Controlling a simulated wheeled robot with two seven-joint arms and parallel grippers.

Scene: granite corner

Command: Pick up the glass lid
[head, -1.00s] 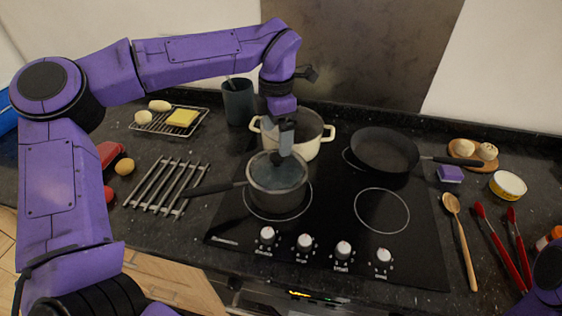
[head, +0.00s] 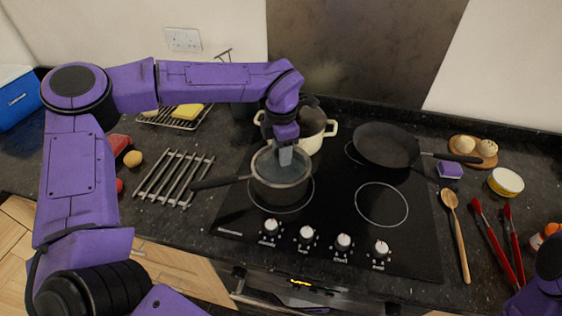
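The glass lid (head: 268,168) is a greyish see-through disc on top of the steel saucepan (head: 281,190), at the front left of the hob. My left gripper (head: 285,158) points down over the middle of the lid, with its fingertips at or just above it. The gripper hides the lid's knob. I cannot tell whether the fingers are apart or closed on the knob. My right gripper is out of view; only part of my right arm shows at the lower right edge.
A cream pot (head: 314,132) stands close behind the saucepan. A black frying pan (head: 386,146) sits at the back right of the hob. The front right ring (head: 381,205) is clear.

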